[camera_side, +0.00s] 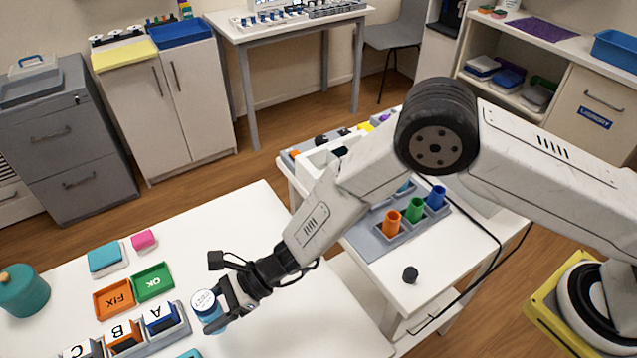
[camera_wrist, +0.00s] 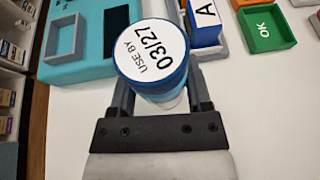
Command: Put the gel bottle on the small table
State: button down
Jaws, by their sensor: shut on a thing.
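My gripper (camera_side: 226,300) is shut on a blue bottle (camera_side: 207,307) with a round white top, which I take for the gel bottle. In the wrist view the bottle (camera_wrist: 152,60) stands between my gripper's fingers (camera_wrist: 161,97), and its top reads "USE BY 03/27". It is over the front white table (camera_side: 270,255), right of the lettered blocks. I cannot tell whether its base touches the tabletop. A smaller white table (camera_side: 412,312) with a lower shelf stands to the right, under my arm; it may be the small table.
Blocks A, B and C (camera_side: 123,336) sit in a grey holder beside the bottle. FIX (camera_side: 114,299) and OK (camera_side: 153,282) trays lie behind. The smaller table carries a grey rack of coloured cups (camera_side: 415,210) and a black knob-like piece (camera_side: 410,274); its front has bare room.

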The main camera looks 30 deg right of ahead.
aim_at(214, 319)
jog(key=shift+w+a+f, duration=0.2)
jog(key=shift+f, duration=1.55)
jog(key=shift+f, duration=0.15)
grip_release()
jog(key=shift+d, duration=0.1)
jog(key=v, duration=1.2)
